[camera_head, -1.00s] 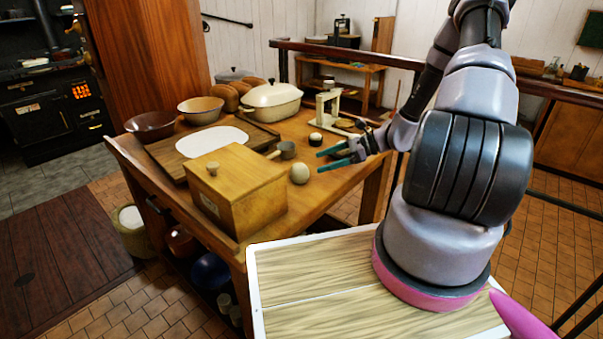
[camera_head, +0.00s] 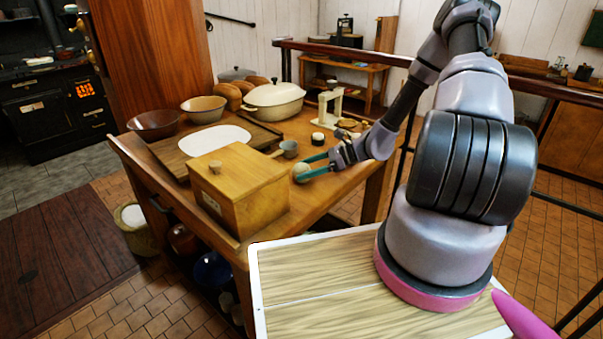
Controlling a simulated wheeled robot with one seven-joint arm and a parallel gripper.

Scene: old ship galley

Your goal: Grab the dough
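A lidded wooden box (camera_head: 238,190) stands close left of the dough. A small metal scoop (camera_head: 288,149) lies just behind it. A white casserole (camera_head: 273,100), bowls (camera_head: 203,109) and a board with a white sheet (camera_head: 213,140) fill the back.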

